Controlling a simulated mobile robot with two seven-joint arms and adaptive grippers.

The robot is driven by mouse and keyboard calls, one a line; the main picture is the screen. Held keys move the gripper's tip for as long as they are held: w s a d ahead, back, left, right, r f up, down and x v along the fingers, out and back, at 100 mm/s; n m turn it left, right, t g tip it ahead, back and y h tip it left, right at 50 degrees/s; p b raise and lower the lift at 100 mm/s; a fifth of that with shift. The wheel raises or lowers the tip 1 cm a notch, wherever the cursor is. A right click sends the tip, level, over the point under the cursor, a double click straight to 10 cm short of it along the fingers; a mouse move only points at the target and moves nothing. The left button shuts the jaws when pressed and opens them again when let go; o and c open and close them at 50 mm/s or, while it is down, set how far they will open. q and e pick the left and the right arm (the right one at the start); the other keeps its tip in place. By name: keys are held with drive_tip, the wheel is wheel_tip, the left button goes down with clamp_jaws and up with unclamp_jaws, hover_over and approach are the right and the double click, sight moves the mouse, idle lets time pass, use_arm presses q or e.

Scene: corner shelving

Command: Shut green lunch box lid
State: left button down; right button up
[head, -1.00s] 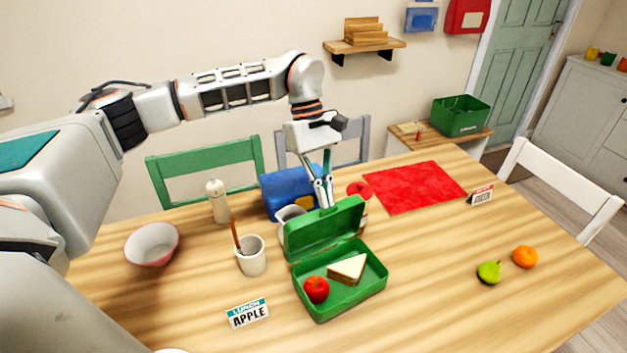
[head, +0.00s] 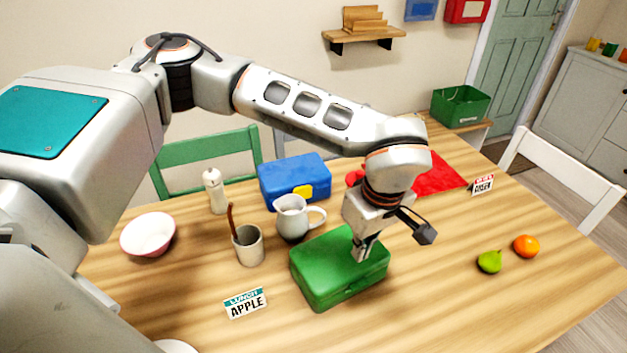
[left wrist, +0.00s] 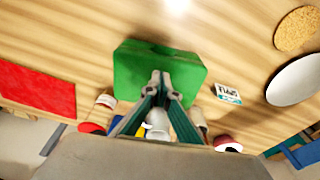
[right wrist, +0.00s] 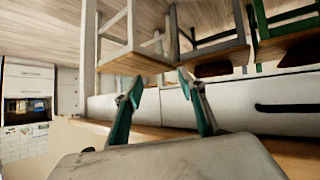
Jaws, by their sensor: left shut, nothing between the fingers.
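The green lunch box (head: 325,268) stands on the wooden table with its lid down, and its contents are hidden. It also shows in the left wrist view (left wrist: 140,72). My left gripper (head: 362,256) is shut and empty, pointing down with its fingertips at the top of the lid. In the left wrist view its fingertips (left wrist: 161,78) lie over the lid; I cannot tell whether they press on it. My right gripper (right wrist: 152,82) is open and empty, away from the lunch box, with chairs and a table edge in front of it.
A grey pitcher (head: 292,220) and a cup (head: 248,248) stand close behind and left of the lunch box. A blue lunch box (head: 290,182) is farther back. The APPLE sign (head: 246,303) stands at front left.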

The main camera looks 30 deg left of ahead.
use_arm(q)
drive_tip(key=shift+s+d+f+b, duration=0.4)
drive_tip(key=shift+d+f+b, duration=0.2)
drive_tip(key=shift+f, duration=0.85)
drive_tip(key=shift+s+d+f+b, duration=0.4)
drive_tip(key=shift+d+f+b, duration=0.25)
drive_tip(key=shift+f, duration=0.75)
drive_tip(key=shift+s+d+f+b, duration=0.45)
drive_tip(key=shift+f+b, duration=0.25)
drive_tip(key=shift+f, duration=0.75)
drive_tip(key=shift+f, duration=0.15)
wheel_tip(320, 180, up, 13)
drive_tip(key=d, duration=0.1)
drive_tip(key=shift+s+d+f, duration=0.15)
drive_tip(key=shift+s+d, duration=0.05)
drive_tip(key=shift+s, duration=0.15)
